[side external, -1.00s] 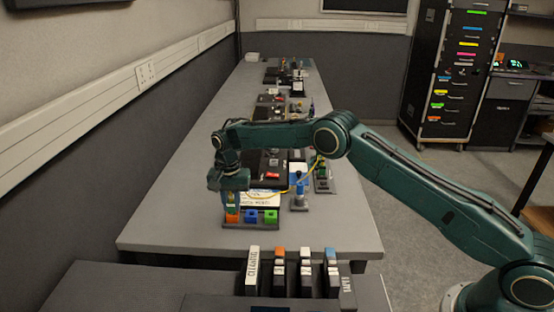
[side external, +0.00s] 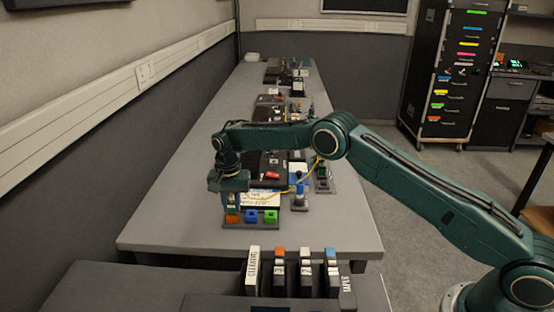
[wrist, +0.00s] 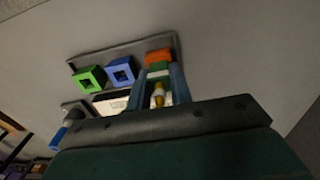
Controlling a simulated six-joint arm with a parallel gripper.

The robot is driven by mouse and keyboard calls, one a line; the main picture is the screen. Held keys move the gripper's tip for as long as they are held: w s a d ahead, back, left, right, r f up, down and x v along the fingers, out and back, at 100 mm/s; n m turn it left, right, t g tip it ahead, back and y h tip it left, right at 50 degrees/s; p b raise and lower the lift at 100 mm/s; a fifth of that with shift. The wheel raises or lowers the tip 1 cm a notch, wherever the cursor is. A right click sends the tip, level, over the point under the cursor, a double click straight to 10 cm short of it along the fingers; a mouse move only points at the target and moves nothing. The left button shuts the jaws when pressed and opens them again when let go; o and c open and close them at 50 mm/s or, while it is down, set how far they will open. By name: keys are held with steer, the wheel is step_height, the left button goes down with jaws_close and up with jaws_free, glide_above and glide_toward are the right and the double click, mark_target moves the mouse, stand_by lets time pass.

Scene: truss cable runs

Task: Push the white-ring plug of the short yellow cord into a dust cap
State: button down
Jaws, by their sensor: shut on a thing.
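My gripper (wrist: 158,76) is shut on the plug (wrist: 158,88) at the end of the yellow cord. A pale band and a green part show between the fingers in the wrist view. The fingers point down at the orange dust cap (side external: 232,218), which also shows just beyond the fingertips in the wrist view (wrist: 158,56). I cannot tell whether the plug's tip is inside this cap. The blue cap (side external: 251,216) and green cap (side external: 270,216) stand beside it in the same dark rack (wrist: 121,55). The yellow cord (side external: 290,192) runs from the gripper to the right.
A blue-topped post (side external: 299,188) and a green fitting (side external: 322,172) stand to the right of the rack. A white label card (side external: 262,199) lies behind the caps. Upright labelled blocks (side external: 305,272) stand in front. Bare table (side external: 170,215) lies to the left.

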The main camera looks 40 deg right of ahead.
steer(key=c, duration=1.2)
jaws_free()
steer(key=shift+r, duration=2.45)
steer(key=shift+r, duration=0.1)
steer(key=shift+r, duration=1.9)
